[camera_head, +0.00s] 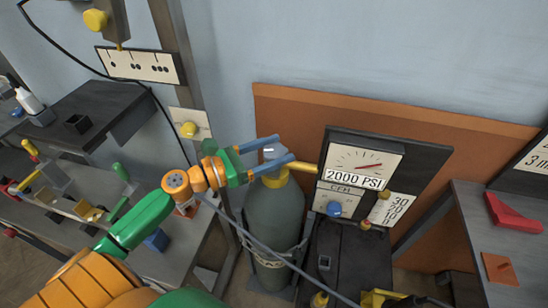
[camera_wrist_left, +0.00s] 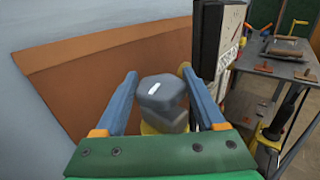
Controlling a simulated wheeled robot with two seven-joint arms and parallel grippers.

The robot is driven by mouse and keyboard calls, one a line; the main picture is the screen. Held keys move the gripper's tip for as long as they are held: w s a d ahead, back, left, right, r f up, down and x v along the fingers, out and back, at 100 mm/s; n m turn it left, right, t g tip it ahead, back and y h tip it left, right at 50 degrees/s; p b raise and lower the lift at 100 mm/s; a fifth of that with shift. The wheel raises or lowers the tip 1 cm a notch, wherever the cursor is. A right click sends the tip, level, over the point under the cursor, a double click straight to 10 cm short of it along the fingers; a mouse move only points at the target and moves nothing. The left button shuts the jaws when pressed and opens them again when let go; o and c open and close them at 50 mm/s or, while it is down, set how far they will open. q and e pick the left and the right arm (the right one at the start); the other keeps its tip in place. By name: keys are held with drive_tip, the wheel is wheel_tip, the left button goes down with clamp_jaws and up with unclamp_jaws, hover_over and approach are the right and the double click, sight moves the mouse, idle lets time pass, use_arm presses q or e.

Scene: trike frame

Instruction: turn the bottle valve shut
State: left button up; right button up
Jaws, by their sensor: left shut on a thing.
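The bottle (camera_head: 272,222) is a tall dark grey cylinder with a yellow collar, upright in the middle of the head view. Its valve (camera_head: 273,153) is a grey knob with a white mark on top. The valve also shows large in the left wrist view (camera_wrist_left: 162,97). My left gripper (camera_head: 284,147) reaches in from the left, with one blue finger on each side of the valve. It is shut on the valve. My right gripper is not in view.
A gauge panel (camera_head: 364,158) reading 2000 PSI stands just right of the bottle, with a yellow rod near my fingers. Workbenches with tools flank both sides. A low orange-brown panel (camera_head: 440,138) is behind. A grey hose crosses in front of the bottle.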

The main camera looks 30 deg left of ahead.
use_arm(q)
drive_tip(key=m+g+h+b, duration=0.3)
drive_tip(key=m+g+h, duration=0.1)
drive_tip(key=h, duration=0.1)
drive_tip(key=shift+w+a+f+g+b, duration=0.1)
drive_tip(key=shift+f+g+b, duration=0.05)
drive_tip(key=shift+g+b, duration=0.2)
drive_tip(key=shift+m+g+h+b, duration=1.2)
drive_tip(key=shift+m+g+b, duration=0.6)
drive_tip(key=shift+g, duration=0.55)
drive_tip(key=o, duration=1.1)
drive_tip(key=shift+c, duration=0.2)
drive_tip(key=shift+o, duration=1.4)
drive_tip(key=shift+d, duration=0.25)
drive_tip(key=b+v, duration=0.2)
drive_tip(key=v, duration=0.5)
